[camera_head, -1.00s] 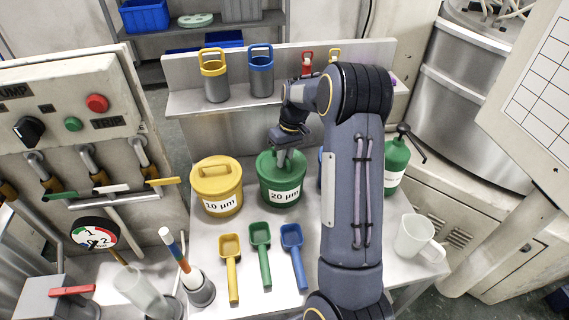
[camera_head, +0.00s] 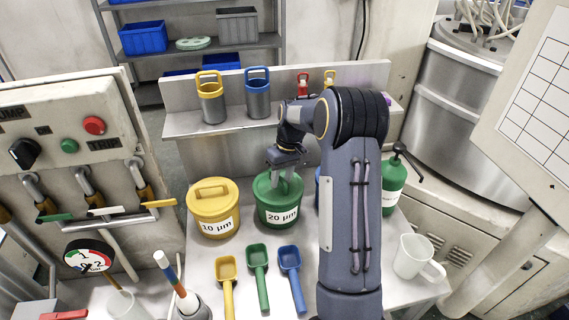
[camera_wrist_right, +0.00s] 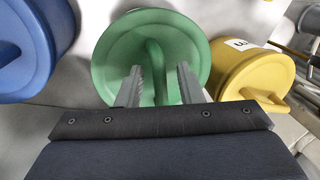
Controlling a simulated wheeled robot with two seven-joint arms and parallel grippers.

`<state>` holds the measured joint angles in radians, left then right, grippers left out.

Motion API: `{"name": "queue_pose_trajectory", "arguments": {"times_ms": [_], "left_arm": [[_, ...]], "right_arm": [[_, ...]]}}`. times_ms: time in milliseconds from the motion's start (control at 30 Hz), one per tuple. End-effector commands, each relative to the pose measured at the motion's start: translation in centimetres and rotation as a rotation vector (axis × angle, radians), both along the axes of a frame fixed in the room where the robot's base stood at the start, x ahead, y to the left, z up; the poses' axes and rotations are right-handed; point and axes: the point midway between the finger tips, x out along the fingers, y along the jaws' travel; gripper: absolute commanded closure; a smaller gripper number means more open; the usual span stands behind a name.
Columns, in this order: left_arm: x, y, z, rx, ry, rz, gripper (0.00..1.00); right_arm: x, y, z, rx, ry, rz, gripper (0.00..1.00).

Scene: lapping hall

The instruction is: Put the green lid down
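The green lid (camera_head: 262,186) sits on the green tub labelled 20 µm (camera_head: 278,216), level as far as I can see. It also shows in the right wrist view (camera_wrist_right: 115,55), with its raised bar handle (camera_wrist_right: 156,68). My right gripper (camera_head: 280,184) is down at the lid from above. In the right wrist view its two fingers (camera_wrist_right: 160,82) stand apart on either side of the handle, with a gap visible on both sides. The fingertips' depth relative to the handle is hard to judge. My left gripper is not in view.
A yellow lidded tub (camera_head: 213,222) stands close on the left, and a blue one (camera_wrist_right: 25,50) on the other side, mostly hidden by my arm in the head view. Several scoops lie in front.

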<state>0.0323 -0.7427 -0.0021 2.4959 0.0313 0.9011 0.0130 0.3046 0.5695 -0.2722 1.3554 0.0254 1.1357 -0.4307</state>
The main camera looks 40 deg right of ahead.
Motion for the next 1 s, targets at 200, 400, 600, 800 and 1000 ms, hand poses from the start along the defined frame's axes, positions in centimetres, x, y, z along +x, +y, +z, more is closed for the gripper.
{"name": "queue_pose_trajectory", "arguments": {"times_ms": [200, 400, 600, 800, 1000], "left_arm": [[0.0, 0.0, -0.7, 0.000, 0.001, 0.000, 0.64], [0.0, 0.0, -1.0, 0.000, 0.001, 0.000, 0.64], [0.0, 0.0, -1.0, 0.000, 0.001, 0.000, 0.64], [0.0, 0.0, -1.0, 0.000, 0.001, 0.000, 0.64], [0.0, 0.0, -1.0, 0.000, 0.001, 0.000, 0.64]], "right_arm": [[0.0, -0.9, 4.3, -0.003, -0.007, 0.000, 0.67], [-0.1, -1.7, 8.3, -0.003, -0.005, -0.001, 0.67], [-0.2, -2.1, 10.5, 0.000, -0.001, 0.000, 0.67], [-0.5, -1.9, 11.3, 0.002, -0.006, -0.001, 0.67], [-4.2, 2.4, 14.5, 0.041, -0.105, -0.028, 0.67]]}}
